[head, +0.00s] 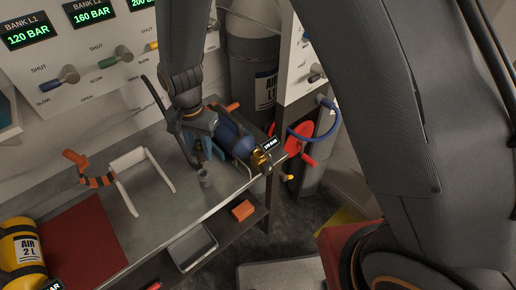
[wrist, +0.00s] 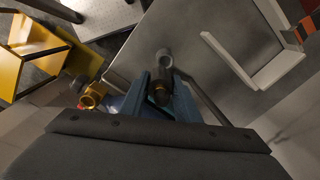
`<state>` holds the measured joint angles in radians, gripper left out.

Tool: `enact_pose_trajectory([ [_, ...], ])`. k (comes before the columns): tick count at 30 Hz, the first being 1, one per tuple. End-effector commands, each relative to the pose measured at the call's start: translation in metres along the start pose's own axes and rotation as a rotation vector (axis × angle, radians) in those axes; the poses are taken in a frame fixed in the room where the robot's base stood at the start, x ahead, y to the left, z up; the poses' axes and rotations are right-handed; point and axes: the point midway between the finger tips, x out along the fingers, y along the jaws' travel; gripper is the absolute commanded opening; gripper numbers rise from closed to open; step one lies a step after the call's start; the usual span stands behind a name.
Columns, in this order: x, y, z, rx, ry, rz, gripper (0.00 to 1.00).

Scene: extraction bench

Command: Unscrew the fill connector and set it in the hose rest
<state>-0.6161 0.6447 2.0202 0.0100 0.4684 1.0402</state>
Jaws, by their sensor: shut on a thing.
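My gripper (head: 203,158) points down over the metal bench, left of the blue cylinder (head: 236,138) with its brass valve (head: 262,160). In the wrist view its teal fingers (wrist: 164,93) are shut on the fill connector (wrist: 161,94), a dark piece with an orange ring. The connector is apart from the brass valve (wrist: 91,97). A small grey cup (head: 204,179), seemingly the hose rest, is just below the fingertips. It shows just beyond the connector in the wrist view (wrist: 164,59). I cannot tell whether connector and cup touch.
A white frame (head: 130,158) and an orange-and-black piece (head: 90,180) are left on the bench. A panel with knobs (head: 110,55) stands behind. Bare bench lies between frame and cup.

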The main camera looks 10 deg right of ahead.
Motion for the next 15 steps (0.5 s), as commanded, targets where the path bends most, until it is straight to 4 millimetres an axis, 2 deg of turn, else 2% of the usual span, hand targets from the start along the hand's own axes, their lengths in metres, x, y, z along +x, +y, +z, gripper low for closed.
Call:
enact_pose_trajectory([
  [6, 0.0048, -0.0115, 0.008, 0.005, -0.001, 0.0, 0.02],
  [15, 0.0047, -0.0124, 0.0084, 0.007, 0.0, 0.0, 0.02],
])
